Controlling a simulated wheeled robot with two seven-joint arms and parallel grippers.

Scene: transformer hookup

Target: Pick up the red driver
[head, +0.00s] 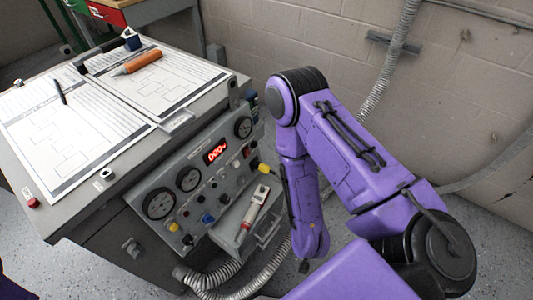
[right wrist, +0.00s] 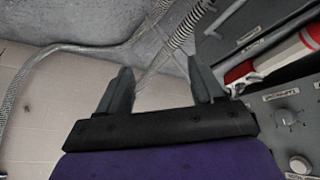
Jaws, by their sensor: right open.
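A red-and-white driver-like tool (head: 252,212) lies in a small grey tray on the front of the control panel in the head view. It also shows at the right edge of the right wrist view, with a red part and a white part (right wrist: 284,57). My right gripper (right wrist: 160,75) is open with nothing between its fingers. The tool lies to the right of the right finger in the wrist view, apart from the jaws. In the head view my right arm hangs to the right of the tray, its hand mostly hidden. My left gripper is out of view.
The grey console (head: 100,215) has gauges, knobs and a red display (head: 215,154). Papers, a black pen (head: 60,92) and an orange-handled tool (head: 137,64) lie on top. A ribbed hose (head: 240,279) runs below the tray. A block wall (head: 480,100) stands behind my right arm.

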